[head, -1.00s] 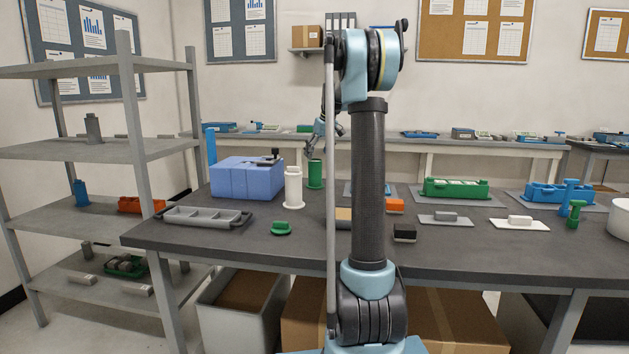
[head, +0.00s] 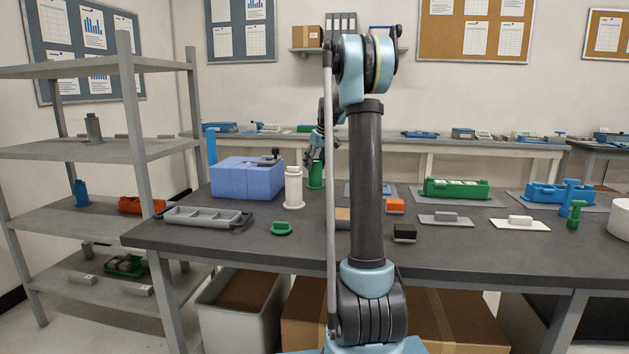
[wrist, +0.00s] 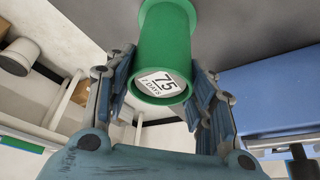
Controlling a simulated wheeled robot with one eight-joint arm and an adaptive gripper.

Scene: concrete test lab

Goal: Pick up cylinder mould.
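A green cylinder mould (head: 315,175) stands upright on the dark bench, just behind and right of a white cylinder (head: 293,188). In the wrist view the green mould (wrist: 165,50) has a white label reading "75, 7 DAYS" on the end facing the camera. My gripper (wrist: 162,92) is open, with one finger on each side of the mould's labelled end. A small gap shows at the left finger; whether the right finger touches is unclear. In the head view my gripper (head: 317,152) is at the mould's top, partly hidden by my arm.
A blue box (head: 245,178) stands left of the moulds, with a dark clamp-like part on top. A grey tray (head: 205,217) and a green lid-like piece (head: 281,228) lie in front. Orange and black blocks sit to the right. A metal shelf (head: 70,150) stands at the left.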

